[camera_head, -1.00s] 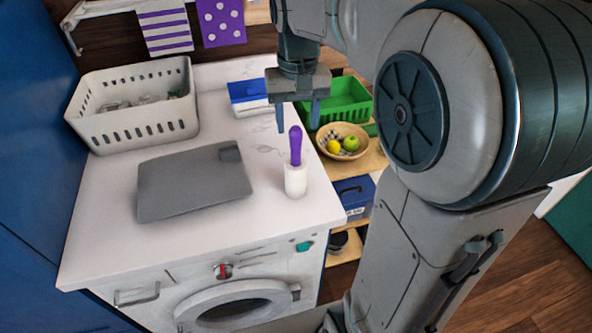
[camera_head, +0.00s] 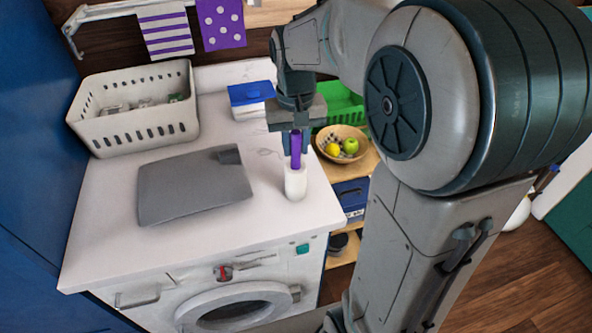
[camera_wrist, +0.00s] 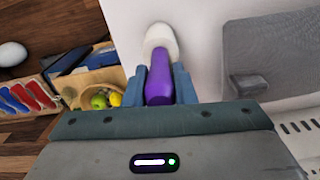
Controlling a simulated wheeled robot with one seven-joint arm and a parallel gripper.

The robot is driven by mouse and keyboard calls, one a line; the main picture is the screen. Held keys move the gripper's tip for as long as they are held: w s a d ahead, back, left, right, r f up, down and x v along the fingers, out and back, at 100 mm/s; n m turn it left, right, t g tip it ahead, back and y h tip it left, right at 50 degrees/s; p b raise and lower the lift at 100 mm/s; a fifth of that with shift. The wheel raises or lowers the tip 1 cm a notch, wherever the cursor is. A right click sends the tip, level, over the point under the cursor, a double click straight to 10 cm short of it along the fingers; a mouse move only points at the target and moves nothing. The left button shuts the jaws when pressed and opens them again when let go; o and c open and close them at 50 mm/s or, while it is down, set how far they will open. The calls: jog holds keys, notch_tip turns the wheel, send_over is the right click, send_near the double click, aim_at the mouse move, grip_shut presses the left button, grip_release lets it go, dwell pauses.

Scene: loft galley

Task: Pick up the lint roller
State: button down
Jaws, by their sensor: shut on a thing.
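The lint roller has a purple handle (camera_head: 296,152) and a white cylindrical roll (camera_head: 296,184). It stands upright on the white top of the washing machine, near its right edge, handle up. My gripper (camera_head: 296,147) is above it with fingers pointing down, shut on the purple handle. In the wrist view the purple handle (camera_wrist: 159,80) sits between the two blue-grey fingers, and the white roll (camera_wrist: 160,40) shows beyond them. The roll's lower end appears to rest on the worktop.
A grey flat slab (camera_head: 192,188) lies left of the roller. A white perforated basket (camera_head: 135,130) and a blue-lidded box (camera_head: 250,98) stand behind. Right of the worktop, a shelf holds a fruit bowl (camera_head: 328,154) and a green crate (camera_head: 340,101).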

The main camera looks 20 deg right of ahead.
aim_at(295, 132)
jog(key=shift+r, duration=0.6)
notch_tip(295, 132, up, 3)
jog(key=shift+f, duration=0.1)
jog(key=w+d+r, duration=0.6)
jog(key=d+r, duration=0.1)
jog(key=d, duration=0.2)
jog(key=shift+w+d+b, duration=0.3)
jog(key=shift+d+b, duration=0.05)
jog(key=c, duration=1.7)
grip_release()
jog(key=shift+c, duration=0.2)
jog(key=c, duration=0.3)
